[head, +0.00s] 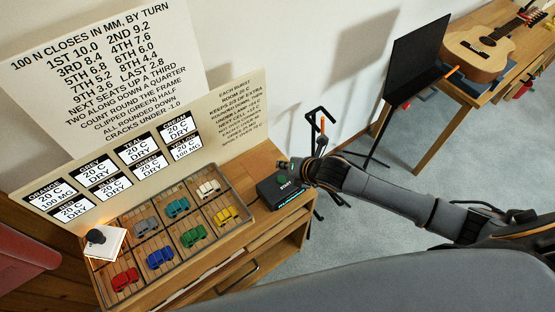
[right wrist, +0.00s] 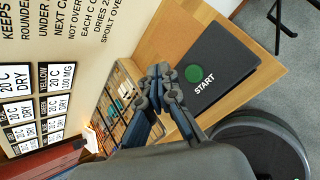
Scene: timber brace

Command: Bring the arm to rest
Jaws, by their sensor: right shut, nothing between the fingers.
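My right arm reaches in from the right in the head view, with its gripper (head: 287,165) over the back edge of a black box (head: 270,196). In the right wrist view the gripper (right wrist: 160,72) has its fingers together and empty, beside the box. The box has a green button marked START, which shows in the right wrist view (right wrist: 194,73). I cannot tell whether the fingers touch the box. My left gripper is not in view.
A black stand (head: 414,62) and a guitar (head: 480,50) on another table are behind my arm.

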